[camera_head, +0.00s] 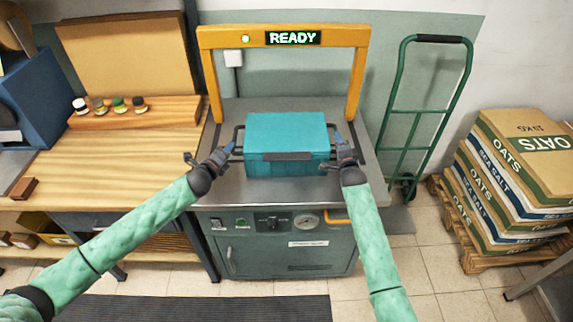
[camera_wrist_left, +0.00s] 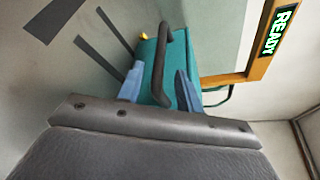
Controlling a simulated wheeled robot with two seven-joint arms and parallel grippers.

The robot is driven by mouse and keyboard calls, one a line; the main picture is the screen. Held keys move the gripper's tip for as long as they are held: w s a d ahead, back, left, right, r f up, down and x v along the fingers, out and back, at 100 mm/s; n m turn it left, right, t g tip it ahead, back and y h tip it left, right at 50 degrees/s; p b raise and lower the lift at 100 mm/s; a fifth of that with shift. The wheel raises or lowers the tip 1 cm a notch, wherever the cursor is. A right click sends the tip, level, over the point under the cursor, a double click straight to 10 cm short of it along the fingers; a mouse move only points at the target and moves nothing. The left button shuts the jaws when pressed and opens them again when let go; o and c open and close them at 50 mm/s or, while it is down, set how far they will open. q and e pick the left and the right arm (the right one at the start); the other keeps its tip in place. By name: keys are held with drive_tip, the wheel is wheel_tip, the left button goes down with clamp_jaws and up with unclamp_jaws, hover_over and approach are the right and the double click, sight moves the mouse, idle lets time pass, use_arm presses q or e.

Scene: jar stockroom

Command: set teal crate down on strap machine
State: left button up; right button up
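The teal crate (camera_head: 286,129), lid shut, is level on the steel top of the strap machine (camera_head: 230,192), in front of the yellow arch (camera_head: 212,90). It seems to rest there; I see no gap beneath it. My left gripper (camera_head: 230,148) is at the crate's left handle. In the left wrist view my left gripper's fingers (camera_wrist_left: 158,88) stand apart on either side of the dark handle (camera_wrist_left: 166,60), with space around it. My right gripper (camera_head: 340,140) is at the right handle; its finger gap is too small to make out.
The arch's sign (camera_head: 293,38) reads READY. A wooden bench (camera_head: 110,165) with several small jars stands left. A green hand truck (camera_head: 408,112) is right of the machine. A pallet (camera_head: 470,245) of oat and salt sacks stands further right. A dark mat (camera_head: 200,307) lies in front.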

drive_tip(key=shift+s+d+f, duration=0.1)
drive_tip(key=shift+s, duration=0.45)
drive_tip(key=s, duration=0.7)
drive_tip(key=s+d, duration=0.1)
drive_tip(key=s, duration=0.2)
drive_tip(key=shift+s+r, duration=0.2)
drive_tip(key=shift+s, duration=0.2)
use_arm(q)
drive_tip(key=v, duration=0.6)
drive_tip(key=shift+s, duration=0.3)
drive_tip(key=shift+a, duration=0.1)
